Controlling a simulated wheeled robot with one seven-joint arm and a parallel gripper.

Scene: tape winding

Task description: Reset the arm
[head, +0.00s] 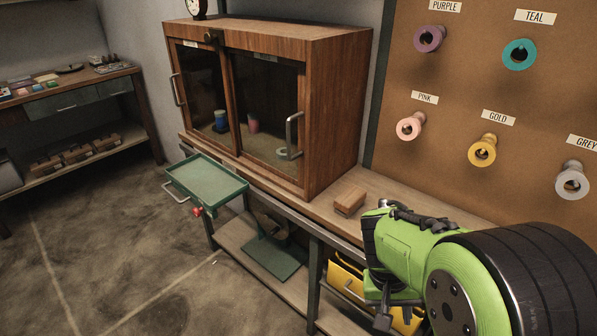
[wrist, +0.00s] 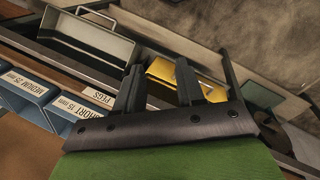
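My arm (head: 405,245), green and black, reaches in from the lower right of the head view. My gripper (head: 378,302) points down in front of the workbench edge, partly hidden by the arm. In the wrist view my gripper (wrist: 160,68) shows two dark fingers set apart with nothing between them. A yellow bin (wrist: 215,93) lies beyond the fingers, and it also shows below the bench in the head view (head: 345,280).
A wooden cabinet (head: 340,110) and a small wooden block (head: 350,202) stand on the bench. A green tray (head: 215,175) juts out from it. Tape rolls hang on a pegboard (head: 545,115). Blue labelled bins (wrist: 22,92) and a grey drawer (wrist: 100,48) show close by. Floor at left is clear.

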